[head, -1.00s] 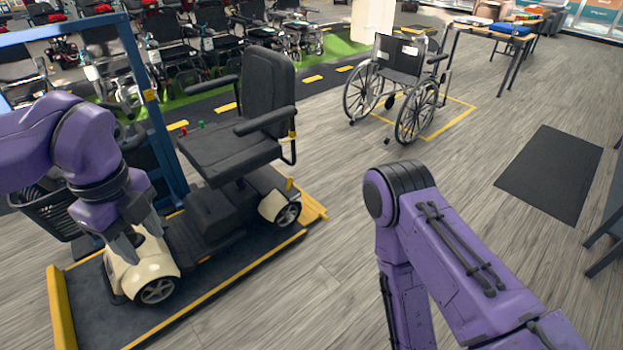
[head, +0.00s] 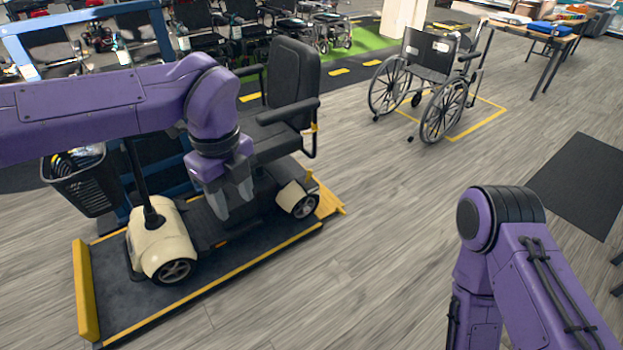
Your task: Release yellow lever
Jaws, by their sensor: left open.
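The mobility scooter (head: 287,80) has a black seat and cream wheel covers, and stands on a dark platform with yellow edges. A small yellow lever (head: 309,175) appears low at its rear, by the rear wheel cover. Another yellow part (head: 314,127) is on the frame below the armrest. My left gripper (head: 231,204) points down in front of the seat and footboard, fingers apart and empty. It is to the left of the small yellow lever and apart from it in the picture. My left arm hides the tiller top and part of the seat. My right gripper is out of view.
The platform (head: 120,313) has a raised yellow end at left and a blue frame behind. A wheelchair (head: 430,75) stands in a yellow floor square. A dark mat (head: 585,185) lies at right. Parked scooters line the back. Grey floor between is clear.

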